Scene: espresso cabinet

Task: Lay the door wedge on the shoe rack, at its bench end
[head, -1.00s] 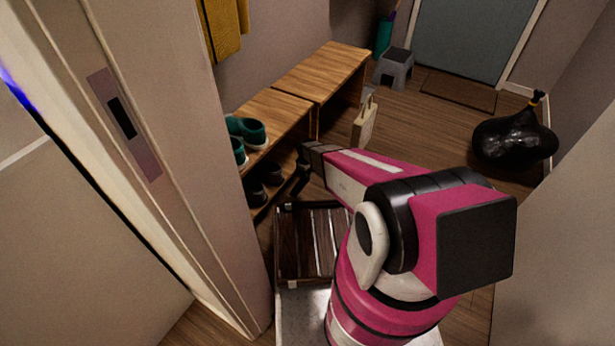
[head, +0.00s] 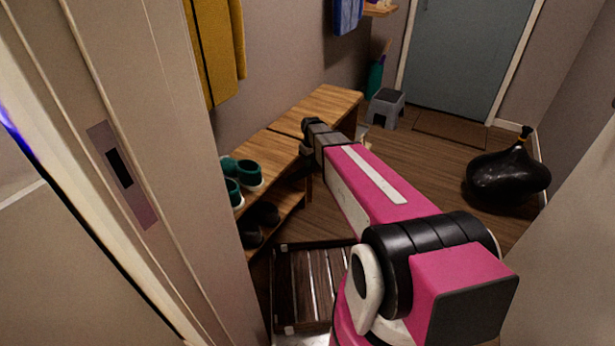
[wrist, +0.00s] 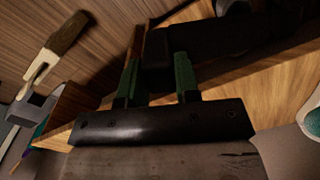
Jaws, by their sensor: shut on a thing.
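The shoe rack (head: 268,150) is the nearer wooden unit along the left wall, with teal shoes (head: 243,172) on top and dark shoes (head: 262,215) on its lower shelf. The wooden bench (head: 325,103) adjoins its far end. My gripper (head: 308,127) is over the place where rack and bench meet. In the wrist view its green fingers (wrist: 158,80) are shut on a dark piece, the door wedge (wrist: 157,52), seen against shadow, so its outline is unclear. The head view does not show the wedge clearly. I cannot tell whether it touches the rack.
A grey step stool (head: 386,108) stands past the bench. A black bag (head: 508,175) lies on the floor at right. A slatted wooden crate (head: 312,285) is low in front of me. A yellow cloth (head: 215,50) hangs above the rack. A door frame (head: 150,120) is close at left.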

